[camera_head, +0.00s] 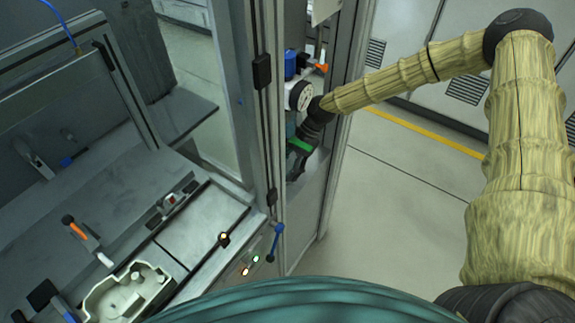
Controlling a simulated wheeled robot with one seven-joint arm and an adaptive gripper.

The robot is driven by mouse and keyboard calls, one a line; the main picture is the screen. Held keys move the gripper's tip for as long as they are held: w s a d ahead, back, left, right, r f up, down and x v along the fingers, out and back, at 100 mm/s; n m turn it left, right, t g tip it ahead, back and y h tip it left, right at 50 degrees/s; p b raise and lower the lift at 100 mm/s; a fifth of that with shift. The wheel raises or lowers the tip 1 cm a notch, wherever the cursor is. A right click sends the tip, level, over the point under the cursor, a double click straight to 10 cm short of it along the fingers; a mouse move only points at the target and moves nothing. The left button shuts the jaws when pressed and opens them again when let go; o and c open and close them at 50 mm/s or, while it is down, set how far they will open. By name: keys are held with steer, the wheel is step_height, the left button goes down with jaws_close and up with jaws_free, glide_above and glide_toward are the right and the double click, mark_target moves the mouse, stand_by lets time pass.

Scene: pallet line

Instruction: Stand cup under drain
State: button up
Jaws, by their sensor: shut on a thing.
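My gripper (299,158) reaches into the narrow bay of the grey cabinet, below a round white gauge (300,96). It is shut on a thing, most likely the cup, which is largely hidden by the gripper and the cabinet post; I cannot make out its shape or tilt. A bright green strip (300,146) shows at the gripper. A small teal part (291,130) shows just above it, beside the post. The drain cannot be made out, so I cannot tell whether the cup is under it.
A blue knob (290,64) and an orange lever (321,68) sit above the gauge. The cabinet post (265,110) stands close left of my gripper. A workbench with a cream tray (100,300) lies at left. Open floor (390,200) is at right.

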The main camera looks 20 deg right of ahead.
steer(key=shift+f, duration=0.25)
steer(key=o, duration=0.9)
steer(key=shift+o, duration=0.2)
steer(key=shift+r, duration=0.2)
steer(key=shift+w+d+r+b, duration=0.2)
steer(key=shift+d+r+b, duration=0.05)
steer(key=shift+r+b, duration=0.15)
steer(key=s+b+v, duration=0.1)
steer(key=b+v, duration=0.1)
steer(key=v, duration=0.4)
steer(key=shift+w+r, duration=0.25)
steer(key=shift+w, duration=0.2)
